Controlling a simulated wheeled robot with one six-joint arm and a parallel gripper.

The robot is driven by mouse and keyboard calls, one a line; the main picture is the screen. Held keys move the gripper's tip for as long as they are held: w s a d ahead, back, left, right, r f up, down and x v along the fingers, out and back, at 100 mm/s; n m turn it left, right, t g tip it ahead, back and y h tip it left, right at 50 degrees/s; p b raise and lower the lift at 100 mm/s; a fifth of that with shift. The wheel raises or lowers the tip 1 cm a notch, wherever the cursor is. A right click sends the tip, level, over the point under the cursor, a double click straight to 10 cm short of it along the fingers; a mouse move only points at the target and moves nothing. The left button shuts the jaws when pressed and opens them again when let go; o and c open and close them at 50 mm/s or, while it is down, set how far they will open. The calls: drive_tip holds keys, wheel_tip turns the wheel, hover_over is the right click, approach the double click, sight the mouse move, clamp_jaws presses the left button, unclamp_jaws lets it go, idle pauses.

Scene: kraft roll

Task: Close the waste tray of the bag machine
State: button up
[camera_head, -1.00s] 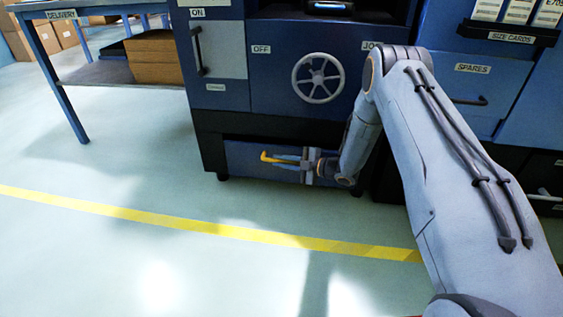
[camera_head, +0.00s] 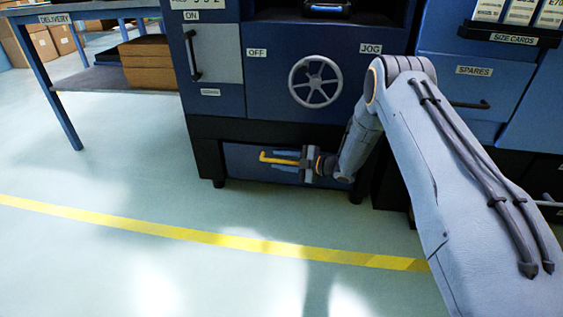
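The bag machine (camera_head: 220,128) is a dark blue cabinet with a grey handwheel. Its waste tray (camera_head: 236,165) is the blue front low in the machine's base, under a dark gap. I cannot tell how far out it stands. A yellow handle (camera_head: 268,158) runs across the tray front. The fingers look apart, with gaps to the handle. My wrist and arm hide the tray's right end.
A blue delivery table (camera_head: 58,90) with cardboard boxes (camera_head: 150,62) stands at the left. A blue cabinet marked spares (camera_head: 465,100) stands at the right behind my arm. The floor in front is clear, crossed by a yellow line (camera_head: 180,233).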

drive_tip(key=p+v, duration=0.3)
drive_tip(key=v, duration=0.4)
drive_tip(key=shift+s+d+r, duration=0.1)
drive_tip(key=shift+s+d, duration=0.1)
drive_tip(key=shift+d, duration=0.15)
